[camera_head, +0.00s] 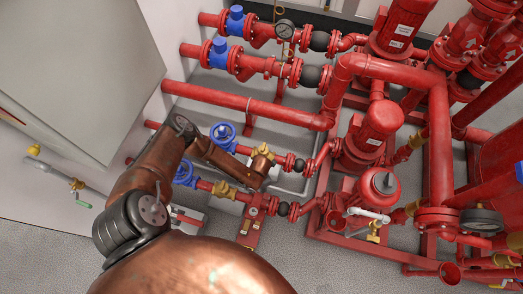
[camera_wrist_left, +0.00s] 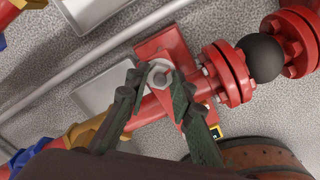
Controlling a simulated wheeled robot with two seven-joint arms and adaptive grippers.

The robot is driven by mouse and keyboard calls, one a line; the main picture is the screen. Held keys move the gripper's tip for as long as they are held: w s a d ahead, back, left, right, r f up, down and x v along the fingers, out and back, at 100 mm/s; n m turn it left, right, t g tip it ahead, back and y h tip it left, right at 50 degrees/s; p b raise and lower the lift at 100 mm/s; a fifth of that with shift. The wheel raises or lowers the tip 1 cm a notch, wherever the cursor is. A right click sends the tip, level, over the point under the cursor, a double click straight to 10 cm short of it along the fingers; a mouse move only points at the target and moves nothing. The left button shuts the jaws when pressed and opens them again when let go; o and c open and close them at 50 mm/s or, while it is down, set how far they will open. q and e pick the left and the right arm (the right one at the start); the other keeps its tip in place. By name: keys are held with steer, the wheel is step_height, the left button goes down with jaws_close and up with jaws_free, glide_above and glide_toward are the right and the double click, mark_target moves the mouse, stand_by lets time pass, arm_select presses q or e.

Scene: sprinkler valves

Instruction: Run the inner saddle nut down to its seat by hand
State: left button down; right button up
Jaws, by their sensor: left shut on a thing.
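A pale metal hex nut (camera_wrist_left: 158,73) sits over a red saddle plate (camera_wrist_left: 163,42) on a red pipe in the left wrist view. My left gripper (camera_wrist_left: 157,80) has its two dark green fingers on either side of the nut, shut on it. Whether the nut touches its seat cannot be told. In the head view my left arm reaches down over the small red pipes, and its wrist hides the nut and fingers. My right gripper is in neither view.
A black ball-shaped joint (camera_wrist_left: 260,57) between red flanges lies right of the saddle. Blue handwheels (camera_head: 222,134) and a brass fitting (camera_head: 223,190) sit close to my arm. A second red saddle plate (camera_head: 247,234) stands nearer. Grey floor is open at the lower left.

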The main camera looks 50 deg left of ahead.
arm_select(q)
steer(key=shift+m, duration=0.8)
steer(key=shift+a+f+m+b, duration=0.1)
steer(key=shift+f+m+b, duration=0.05)
steer(key=shift+m+b, duration=0.4)
steer(key=shift+m, duration=0.65)
steer(key=c, duration=1.6)
jaws_free()
steer(key=shift+r, duration=0.2)
steer(key=shift+r+p, duration=1.95)
steer(key=shift+r, duration=1.1)
steer(key=shift+f, duration=0.1)
